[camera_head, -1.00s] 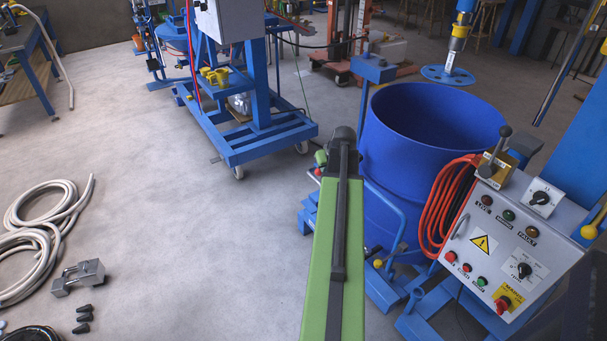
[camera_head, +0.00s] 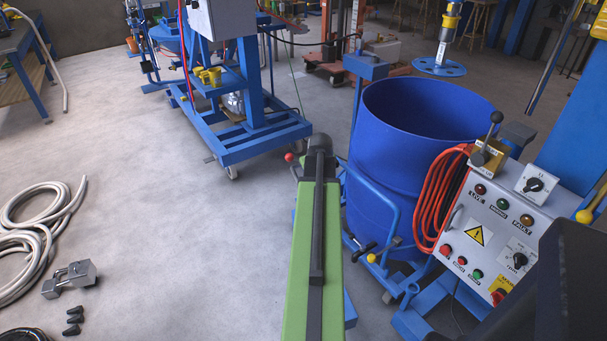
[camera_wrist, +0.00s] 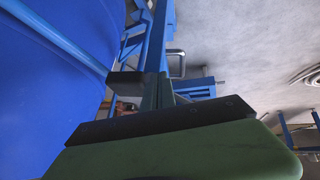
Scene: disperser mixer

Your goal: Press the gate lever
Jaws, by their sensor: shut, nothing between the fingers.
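No lever in view is labelled as the gate lever, and I cannot tell which one it is. A lever with a black knob (camera_head: 496,117) stands upright on a brass-coloured box atop the control panel (camera_head: 460,222). A yellow-knobbed lever (camera_head: 585,215) is at the right edge. A small red ball (camera_head: 289,157) shows just left of my arm's far end and may be a lever knob. My gripper (camera_wrist: 151,88) is shut and empty in the wrist view, close beside the blue drum wall (camera_wrist: 45,75). In the head view my arm hides it.
The open blue drum (camera_head: 408,165) stands right of my arm, with a blue tubular frame (camera_head: 390,205) against it. An orange cable (camera_head: 438,200) hangs between drum and panel. A blue wheeled cart (camera_head: 265,140) is behind.

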